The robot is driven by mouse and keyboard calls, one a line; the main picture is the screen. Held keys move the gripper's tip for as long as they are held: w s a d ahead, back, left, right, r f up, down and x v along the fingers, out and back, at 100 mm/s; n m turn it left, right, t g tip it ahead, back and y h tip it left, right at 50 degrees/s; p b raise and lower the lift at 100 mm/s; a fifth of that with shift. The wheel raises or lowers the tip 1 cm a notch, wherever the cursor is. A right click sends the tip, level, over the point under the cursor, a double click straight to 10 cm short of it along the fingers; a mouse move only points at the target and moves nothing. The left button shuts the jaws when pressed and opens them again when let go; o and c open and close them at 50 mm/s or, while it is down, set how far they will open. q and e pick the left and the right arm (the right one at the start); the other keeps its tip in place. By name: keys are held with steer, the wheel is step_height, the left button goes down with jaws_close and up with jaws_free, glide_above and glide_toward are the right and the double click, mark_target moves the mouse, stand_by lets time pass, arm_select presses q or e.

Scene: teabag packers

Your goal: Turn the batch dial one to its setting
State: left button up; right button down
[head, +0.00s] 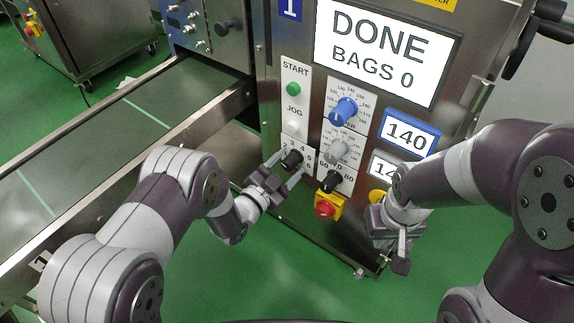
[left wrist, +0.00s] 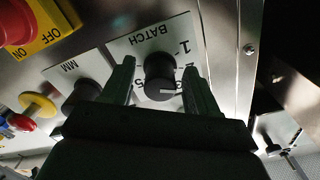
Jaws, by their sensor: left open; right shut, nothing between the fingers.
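The batch dial (head: 292,158) is a black knob on a white numbered plate, low on the machine's front panel. In the left wrist view the dial (left wrist: 159,78) sits under the word BATCH, seen upside down, with a white pointer line towards the right of the picture. My left gripper (head: 286,168) is open at the dial. In the left wrist view its two fingers (left wrist: 158,70) stand on either side of the knob, with gaps visible. My right gripper (head: 400,258) is shut and empty, right of the panel's lower part.
A second black knob (head: 330,181) and a red stop button on yellow (head: 325,207) sit close to the right. Blue (head: 344,111) and grey (head: 336,151) dials are above. The screen (head: 380,50) reads DONE, BAGS 0. A green conveyor (head: 100,135) lies left.

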arm_select(q)
steer(key=shift+s+a+r, duration=0.1)
steer(key=shift+s+a, duration=0.1)
steer(key=shift+s, duration=0.05)
steer(key=p+v, duration=0.4)
steer(key=v, duration=0.8)
